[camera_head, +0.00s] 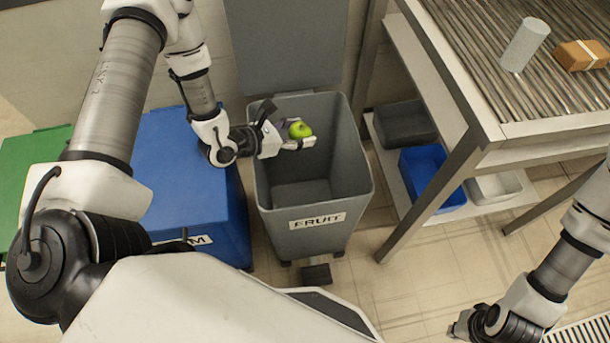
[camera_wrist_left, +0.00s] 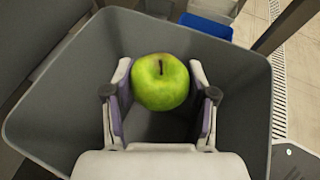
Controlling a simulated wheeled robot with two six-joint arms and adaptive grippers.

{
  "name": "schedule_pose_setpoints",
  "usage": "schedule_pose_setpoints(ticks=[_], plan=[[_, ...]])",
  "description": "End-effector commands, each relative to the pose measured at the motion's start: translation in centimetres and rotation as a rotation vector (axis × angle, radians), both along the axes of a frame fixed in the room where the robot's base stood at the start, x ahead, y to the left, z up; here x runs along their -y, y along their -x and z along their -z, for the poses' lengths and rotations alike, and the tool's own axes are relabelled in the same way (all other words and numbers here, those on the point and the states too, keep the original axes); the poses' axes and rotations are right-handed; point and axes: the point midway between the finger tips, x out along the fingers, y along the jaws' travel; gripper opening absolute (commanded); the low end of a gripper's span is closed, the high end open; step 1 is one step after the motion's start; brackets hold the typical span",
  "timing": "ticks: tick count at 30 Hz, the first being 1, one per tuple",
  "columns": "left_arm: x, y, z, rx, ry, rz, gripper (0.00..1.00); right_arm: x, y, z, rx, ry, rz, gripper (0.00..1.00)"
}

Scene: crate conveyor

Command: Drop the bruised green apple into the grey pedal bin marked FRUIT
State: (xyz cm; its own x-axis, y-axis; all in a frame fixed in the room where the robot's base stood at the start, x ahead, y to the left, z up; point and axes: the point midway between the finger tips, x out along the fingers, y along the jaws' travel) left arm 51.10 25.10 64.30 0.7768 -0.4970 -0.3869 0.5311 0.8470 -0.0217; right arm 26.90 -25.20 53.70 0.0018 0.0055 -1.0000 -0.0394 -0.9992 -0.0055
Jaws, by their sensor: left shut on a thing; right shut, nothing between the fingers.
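The green apple (camera_head: 299,130) is held between the fingers of my left gripper (camera_head: 296,136), over the open mouth of the grey bin marked FRUIT (camera_head: 346,190). In the left wrist view the apple (camera_wrist_left: 160,82) sits between both fingertips of the left gripper (camera_wrist_left: 161,88), with the bin's inside walls (camera_wrist_left: 60,110) around it. My right gripper (camera_head: 462,326) is low at the right, away from the bin, shut and empty.
A blue bin (camera_head: 190,180) with a closed lid stands left of the grey bin, and a green one (camera_head: 30,165) further left. At right, a roller conveyor (camera_head: 500,70) carries a white cylinder (camera_head: 525,44) and a brown box (camera_head: 582,55). Trays sit on the shelf below.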

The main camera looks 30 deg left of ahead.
Motion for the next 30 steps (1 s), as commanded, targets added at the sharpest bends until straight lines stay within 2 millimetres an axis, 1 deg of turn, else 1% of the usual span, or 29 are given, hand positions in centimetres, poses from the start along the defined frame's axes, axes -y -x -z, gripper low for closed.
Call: schedule_pose_setpoints(ticks=[1,3,6,9,12,18,19,20,21,30], plan=[[0.0,0.0,1.1,-0.001,0.000,0.001,0.21,0.0,0.0,0.9,0.000,0.000,0.000,0.00],[0.0,0.0,2.2,0.000,0.000,0.001,0.21,0.0,0.0,1.8,-0.001,0.000,0.000,0.00],[0.1,0.0,3.7,0.000,0.001,0.002,0.21,0.0,0.0,3.0,-0.001,0.000,0.000,0.00],[0.1,0.0,4.7,0.000,0.001,0.002,0.21,0.0,0.1,3.7,-0.001,0.000,0.000,0.00],[0.1,0.0,5.0,0.000,0.001,0.002,0.21,0.0,0.1,3.9,-0.001,0.000,0.000,0.00],[0.1,0.0,4.9,0.000,0.001,0.002,0.21,0.0,0.0,3.7,-0.001,0.000,0.000,0.00],[0.1,0.0,4.9,0.000,0.001,0.002,0.60,0.0,0.0,3.7,-0.001,0.000,0.000,0.00],[0.1,0.0,4.9,0.000,0.001,0.002,0.71,0.0,0.0,3.7,-0.001,0.000,0.000,0.00],[0.1,0.0,4.9,0.000,0.001,0.002,0.85,0.0,0.0,3.7,-0.001,0.000,0.000,0.00],[0.0,0.0,4.9,0.000,0.001,0.002,0.86,0.0,0.0,3.7,-0.001,0.000,0.000,0.00]])
